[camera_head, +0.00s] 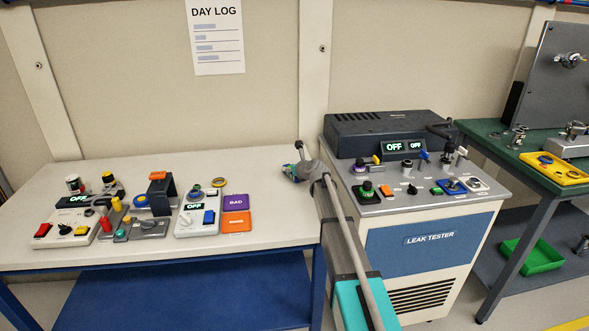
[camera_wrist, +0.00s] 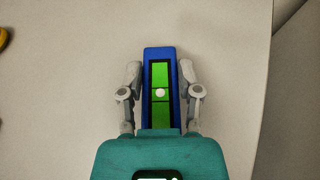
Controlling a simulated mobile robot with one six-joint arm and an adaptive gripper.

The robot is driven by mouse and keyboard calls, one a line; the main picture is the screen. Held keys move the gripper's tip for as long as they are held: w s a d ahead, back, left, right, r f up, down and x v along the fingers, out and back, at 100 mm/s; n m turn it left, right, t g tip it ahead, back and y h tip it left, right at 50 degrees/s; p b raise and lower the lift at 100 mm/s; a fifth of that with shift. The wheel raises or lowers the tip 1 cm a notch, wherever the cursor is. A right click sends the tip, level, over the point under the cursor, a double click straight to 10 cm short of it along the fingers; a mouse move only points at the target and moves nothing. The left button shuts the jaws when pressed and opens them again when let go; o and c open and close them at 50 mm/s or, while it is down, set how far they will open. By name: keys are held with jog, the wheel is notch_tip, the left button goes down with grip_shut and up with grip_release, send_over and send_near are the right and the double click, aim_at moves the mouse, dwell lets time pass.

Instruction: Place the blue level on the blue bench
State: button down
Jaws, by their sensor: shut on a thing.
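The blue level (camera_wrist: 160,53), a blue bar with a green window and a white round spot, sits between the two grey fingers of my gripper (camera_wrist: 160,68) in the wrist view. My gripper (camera_head: 299,168) is shut on it. In the head view a small part of the level (camera_head: 289,172) shows beside the fingers, the rest hidden by my arm. The blue bench (camera_head: 275,205), with a pale top and blue frame, lies beneath its right end. I cannot tell whether the level touches the top.
Control boxes (camera_head: 73,224) and several small parts crowd the bench's left and middle. A purple BAD plate (camera_head: 236,201) and an orange plate (camera_head: 236,221) lie nearer my gripper. The leak tester (camera_head: 430,240) stands right of the bench. The bench's right end is mostly bare.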

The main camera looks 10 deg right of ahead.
jog(key=shift+c, duration=1.5)
grip_release()
jog(key=shift+r, duration=0.1)
jog(key=p+v, duration=0.4)
jog(key=v, duration=0.6)
jog(key=shift+s+r, duration=0.1)
jog(key=shift+s, duration=0.05)
jog(key=shift+p+v, duration=0.45)
jog(key=shift+v, duration=0.4)
